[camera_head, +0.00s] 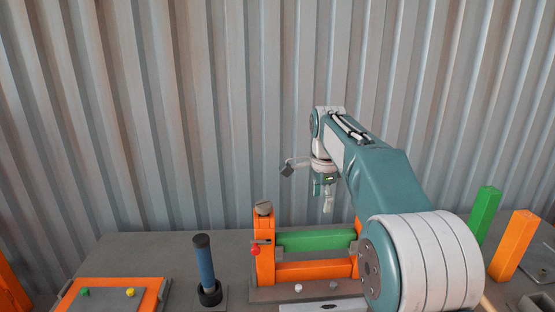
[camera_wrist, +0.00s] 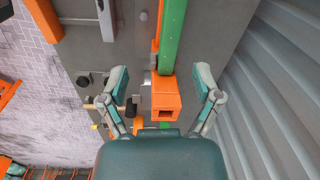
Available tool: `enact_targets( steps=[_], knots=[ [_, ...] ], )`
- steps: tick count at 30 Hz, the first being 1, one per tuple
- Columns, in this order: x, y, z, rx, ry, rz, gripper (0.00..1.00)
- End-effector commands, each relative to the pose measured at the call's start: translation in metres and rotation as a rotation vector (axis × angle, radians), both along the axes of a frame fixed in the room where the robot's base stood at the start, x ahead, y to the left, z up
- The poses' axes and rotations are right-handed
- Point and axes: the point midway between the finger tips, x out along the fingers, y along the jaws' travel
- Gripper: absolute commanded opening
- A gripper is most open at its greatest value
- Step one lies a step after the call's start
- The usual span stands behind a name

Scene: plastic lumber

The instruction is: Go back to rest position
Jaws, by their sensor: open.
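My gripper (camera_head: 327,200) hangs from my arm above the bench, over the green beam (camera_head: 312,240) of an orange frame. The orange left post (camera_head: 264,262) stands upright, and an orange lower beam (camera_head: 314,272) runs beneath the green one. In the wrist view my gripper (camera_wrist: 162,86) has its two fingers spread wide. An orange post end (camera_wrist: 164,100) shows between them, with the green beam (camera_wrist: 172,40) running up the picture. Nothing is held. My arm hides part of the frame's right side in the head view.
The grey bench (camera_head: 150,250) also carries a blue-handled peg (camera_head: 205,265) and an orange-edged panel (camera_head: 100,292) at left. A green post (camera_head: 485,215) and an orange post (camera_head: 514,245) stand at right. A corrugated wall (camera_head: 200,110) rises behind.

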Motion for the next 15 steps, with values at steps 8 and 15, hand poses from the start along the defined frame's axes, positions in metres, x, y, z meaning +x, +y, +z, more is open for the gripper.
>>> enact_targets(
  steps=[8,15],
  knots=[
    [-0.067,0.001,0.029,-0.028,-0.093,0.293,0.82],
    [-0.128,0.002,0.035,-0.074,-0.168,0.546,0.82]
  ],
)
